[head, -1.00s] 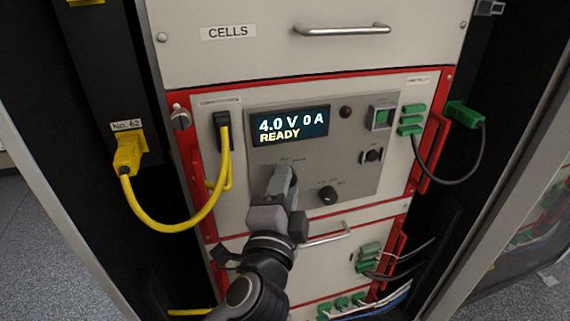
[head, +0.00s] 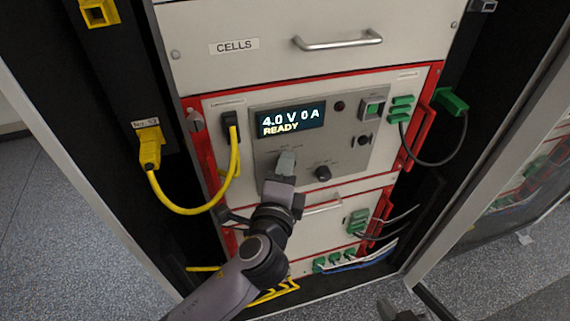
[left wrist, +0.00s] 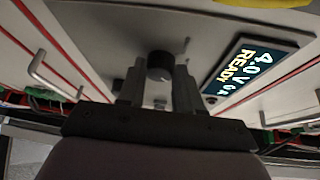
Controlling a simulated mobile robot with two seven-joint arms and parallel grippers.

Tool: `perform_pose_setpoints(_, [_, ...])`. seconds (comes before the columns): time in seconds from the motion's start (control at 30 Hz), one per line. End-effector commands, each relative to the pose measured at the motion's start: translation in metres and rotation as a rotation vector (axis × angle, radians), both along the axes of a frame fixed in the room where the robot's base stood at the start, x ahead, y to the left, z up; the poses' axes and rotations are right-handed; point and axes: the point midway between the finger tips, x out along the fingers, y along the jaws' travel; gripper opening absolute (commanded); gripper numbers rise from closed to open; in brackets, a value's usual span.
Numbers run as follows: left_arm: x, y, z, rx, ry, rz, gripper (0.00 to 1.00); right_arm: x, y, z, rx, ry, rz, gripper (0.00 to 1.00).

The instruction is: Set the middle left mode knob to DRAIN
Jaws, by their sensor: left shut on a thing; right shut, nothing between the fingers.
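The middle panel (head: 265,140) is grey, with a display (head: 290,119) reading 4.0 V 0 A and READY. My left gripper (head: 286,160) is at the panel below the display, its fingers shut on the middle left mode knob. It hides this knob in the head view. In the left wrist view a round black knob (left wrist: 160,66) shows between the fingertips of my left gripper (left wrist: 158,80). The knob's pointer and its mode labels cannot be read. My right gripper (head: 402,312) barely shows at the bottom edge, shut and empty, away from the panel.
A second black knob (head: 322,173) sits right of my left gripper. A yellow cable (head: 195,210) loops at the left. Green connectors (head: 401,109) and a red handle (head: 423,137) are at the right. The CELLS drawer handle (head: 338,41) is above, another handle (head: 323,207) below.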

Motion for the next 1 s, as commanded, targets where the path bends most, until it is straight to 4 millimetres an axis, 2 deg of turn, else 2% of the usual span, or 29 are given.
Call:
perform_pose_setpoints(0.37, [0.0012,0.0013,0.0004,0.004,-0.001,0.004,0.04,0.0,0.0002,0.0009,-0.001,-0.001,0.001,0.0])
perform_pose_setpoints(0.4, [0.0012,0.0013,0.0005,0.004,-0.001,0.004,0.47,0.0,0.0003,0.0011,-0.001,-0.001,0.001,0.0])
perform_pose_setpoints(0.43, [0.0012,0.0013,0.0005,0.004,-0.001,0.004,0.57,0.0001,0.0003,0.0012,0.0,-0.002,0.001,0.0])
perform_pose_setpoints(0.47, [0.001,0.0012,0.0005,0.004,-0.001,0.004,0.6,0.0001,0.0004,0.0014,0.0,-0.002,0.001,0.0])
perform_pose_setpoints(1.0, [0.0041,0.004,0.0016,0.003,0.0,0.001,0.6,0.0002,0.001,0.0051,0.001,-0.003,0.002,0.0])
